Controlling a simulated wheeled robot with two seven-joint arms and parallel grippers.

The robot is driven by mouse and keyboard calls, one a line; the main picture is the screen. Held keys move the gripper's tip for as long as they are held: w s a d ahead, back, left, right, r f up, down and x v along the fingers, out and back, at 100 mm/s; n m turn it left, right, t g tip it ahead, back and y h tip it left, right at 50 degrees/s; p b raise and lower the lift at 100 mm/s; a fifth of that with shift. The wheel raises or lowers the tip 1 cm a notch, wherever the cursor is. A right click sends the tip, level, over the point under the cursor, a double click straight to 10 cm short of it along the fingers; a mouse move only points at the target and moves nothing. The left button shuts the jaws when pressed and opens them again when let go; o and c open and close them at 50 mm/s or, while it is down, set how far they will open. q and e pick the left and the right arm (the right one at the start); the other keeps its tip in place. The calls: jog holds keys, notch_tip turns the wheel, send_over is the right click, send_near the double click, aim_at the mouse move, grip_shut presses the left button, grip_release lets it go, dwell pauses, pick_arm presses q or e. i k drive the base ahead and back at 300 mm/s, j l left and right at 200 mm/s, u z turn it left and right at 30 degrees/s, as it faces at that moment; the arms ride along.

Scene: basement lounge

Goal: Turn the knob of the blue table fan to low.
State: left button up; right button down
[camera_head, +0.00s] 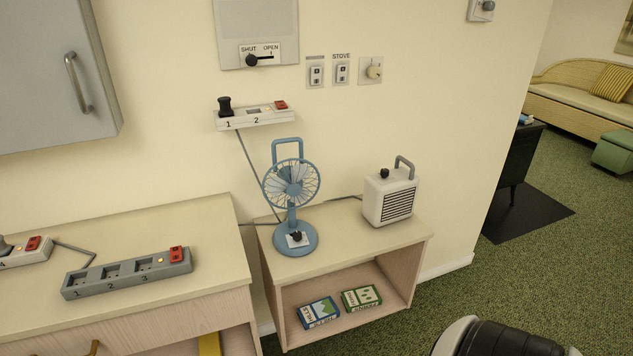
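The blue table fan (291,184) stands upright on the low wooden stand, left of its middle. It has a carrying handle on top, a round wire cage and a round base. Its black knob (297,236) sits on a small pale plate on the front of the base. The knob's markings are too small to read, so its setting cannot be told. Neither of my grippers is in view. A rounded black and white part at the bottom right edge appears to be mine.
A white heater (390,196) stands right of the fan. A white power strip (252,116) is on the wall above, with a cord hanging behind the fan. A grey power strip (128,275) lies on the left cabinet. Two boxes lie on the stand's lower shelf (382,284).

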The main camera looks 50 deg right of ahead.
aim_at(297, 235)
jog(key=z, duration=1.4)
